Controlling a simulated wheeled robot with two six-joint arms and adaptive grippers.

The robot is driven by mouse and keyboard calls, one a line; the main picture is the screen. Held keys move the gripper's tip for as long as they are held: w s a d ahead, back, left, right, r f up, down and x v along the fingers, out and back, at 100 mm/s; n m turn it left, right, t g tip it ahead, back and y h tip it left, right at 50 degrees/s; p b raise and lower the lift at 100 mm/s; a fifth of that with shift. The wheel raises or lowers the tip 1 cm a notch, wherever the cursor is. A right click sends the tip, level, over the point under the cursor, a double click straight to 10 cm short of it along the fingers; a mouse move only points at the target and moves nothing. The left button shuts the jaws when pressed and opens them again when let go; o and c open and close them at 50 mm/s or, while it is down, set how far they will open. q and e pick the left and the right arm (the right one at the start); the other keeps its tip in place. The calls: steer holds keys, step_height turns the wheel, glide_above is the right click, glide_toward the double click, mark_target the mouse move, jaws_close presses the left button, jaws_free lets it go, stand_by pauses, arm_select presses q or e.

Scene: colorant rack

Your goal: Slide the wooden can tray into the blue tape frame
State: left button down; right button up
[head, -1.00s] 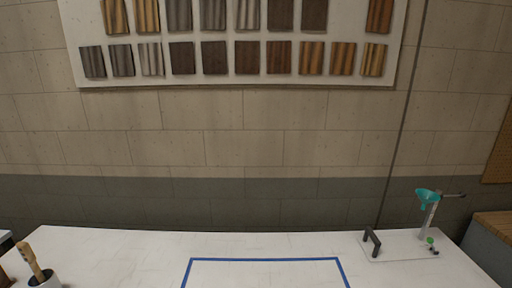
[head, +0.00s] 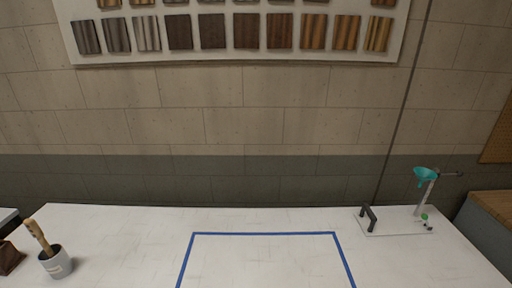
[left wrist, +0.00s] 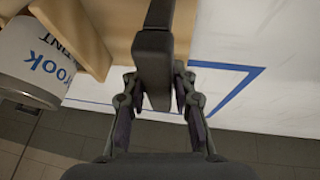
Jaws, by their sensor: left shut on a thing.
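The blue tape frame (head: 264,234) lies on the white tabletop in the head view, its back edge and parts of its sides showing and its inside bare. In the left wrist view, a corner of the blue tape (left wrist: 243,72) lies right of my left gripper (left wrist: 156,88). That gripper is shut on a dark bar-like handle (left wrist: 153,50). The wooden tray (left wrist: 118,22) is partly visible behind the handle, with a white can (left wrist: 30,62) with blue lettering at upper left. The rest of the tray is out of view. My right gripper is not in view.
A grey cup (head: 56,264) with a wooden-handled tool stands at the table's left. A plate with a dark handle (head: 368,218) and a stand with a teal funnel (head: 426,175) are at the right. The tabletop (head: 130,235) between them is clear.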

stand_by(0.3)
arm_select(q)
steer(key=shift+w, duration=0.5)
steer(key=shift+w+a+b, duration=0.1)
steer(key=shift+w+b, duration=0.5)
steer(key=shift+w, duration=2.85)
steer(key=shift+r+p, duration=0.1)
steer(key=shift+p, duration=0.4)
steer(key=shift+n, duration=0.3)
